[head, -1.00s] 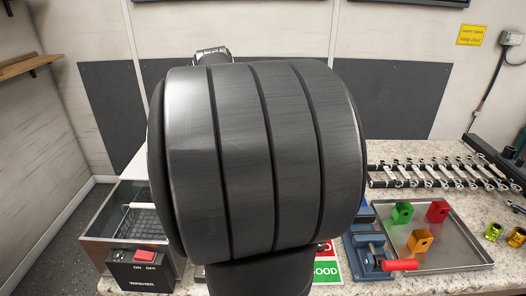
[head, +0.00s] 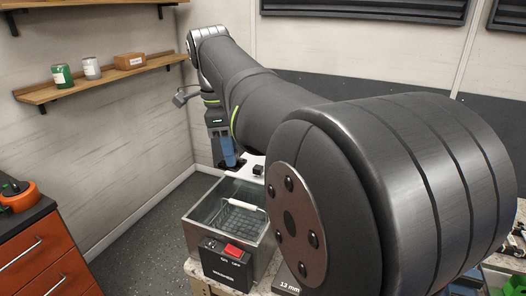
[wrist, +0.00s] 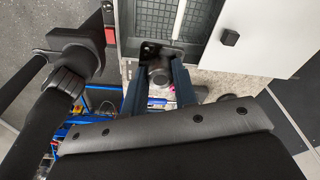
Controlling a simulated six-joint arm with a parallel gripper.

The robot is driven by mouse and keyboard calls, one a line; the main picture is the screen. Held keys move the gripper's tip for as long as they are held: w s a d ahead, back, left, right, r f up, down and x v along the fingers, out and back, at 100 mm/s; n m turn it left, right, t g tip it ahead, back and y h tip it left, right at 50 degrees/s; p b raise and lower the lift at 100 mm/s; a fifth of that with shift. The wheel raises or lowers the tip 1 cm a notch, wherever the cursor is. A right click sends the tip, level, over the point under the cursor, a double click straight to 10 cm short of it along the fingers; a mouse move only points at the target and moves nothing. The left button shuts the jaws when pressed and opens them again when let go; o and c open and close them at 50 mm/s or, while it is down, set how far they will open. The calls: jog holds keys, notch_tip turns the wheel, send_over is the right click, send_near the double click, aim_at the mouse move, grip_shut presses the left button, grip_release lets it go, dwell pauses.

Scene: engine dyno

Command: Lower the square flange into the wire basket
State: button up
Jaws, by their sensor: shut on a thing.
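The square flange is a dark plate with a round boss (wrist: 160,74), held between the two fingers of my gripper (wrist: 160,82) in the wrist view. In the head view my gripper (head: 228,160) points down, above the far left part of the washer tank; a dark piece shows at its tips, too small to make out. The wire basket (head: 238,218) sits inside the tank and has a white handle. In the wrist view its dark mesh (wrist: 158,22) lies just beyond the flange. The flange's height above the basket is hard to judge.
A white panel with a black knob (wrist: 229,37) adjoins the tank. An orange drawer cabinet (head: 38,250) stands at left, below a wall shelf (head: 105,78).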

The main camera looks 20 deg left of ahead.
jog(key=shift+s+a+r, duration=0.1)
jog(key=shift+s+a, duration=0.1)
jog(key=shift+s, duration=0.15)
notch_tip(320, 180, down, 10)
jog(key=shift+r, duration=0.1)
dwell(0.8)
jog(key=shift+f, duration=5.5)
jog(key=shift+f, duration=1.65)
jog(key=o, duration=1.1)
